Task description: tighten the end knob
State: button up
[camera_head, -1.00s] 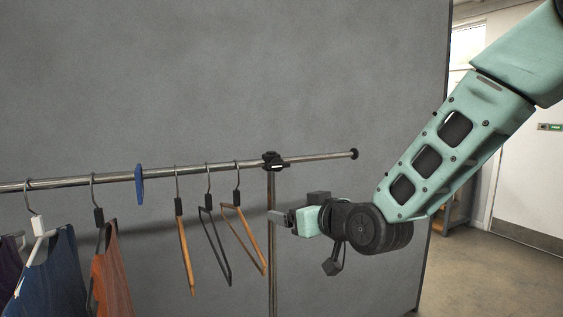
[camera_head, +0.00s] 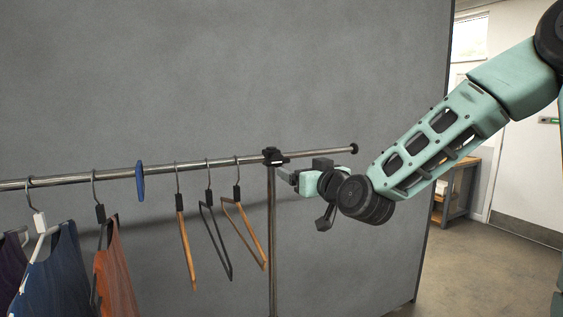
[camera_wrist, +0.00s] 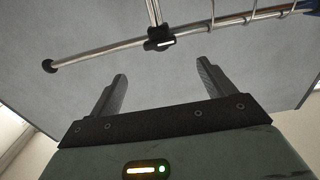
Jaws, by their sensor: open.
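The end knob (camera_head: 354,149) is a small round black piece on the right tip of the metal rail (camera_head: 315,155). In the wrist view the knob (camera_wrist: 48,66) is at the left, beyond and left of the fingers. My gripper (camera_head: 283,177) is just below the rail, beside the upright, and left of the knob in the head view. In the wrist view my gripper (camera_wrist: 161,72) has its two fingers wide apart with nothing between them. The fingers are apart from the knob.
A black clamp (camera_head: 272,157) joins the rail to its upright (camera_head: 271,240); the clamp (camera_wrist: 160,40) lies ahead of my fingers. Several hangers (camera_head: 244,235), a blue disc (camera_head: 140,182) and clothes (camera_head: 55,275) hang to the left. A grey panel (camera_head: 300,70) stands behind.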

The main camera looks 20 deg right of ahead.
aim_at(280, 160)
jog(key=w+p, duration=0.1)
jog(key=w, duration=0.4)
jog(key=w+p, duration=0.2)
jog(key=w, duration=0.3)
jog(key=shift+w+a+r, duration=0.1)
jog(key=shift+w+a, duration=0.1)
jog(key=shift+w, duration=0.1)
jog(key=shift+w+p, duration=0.3)
jog(key=shift+w, duration=0.25)
jog(key=c, duration=1)
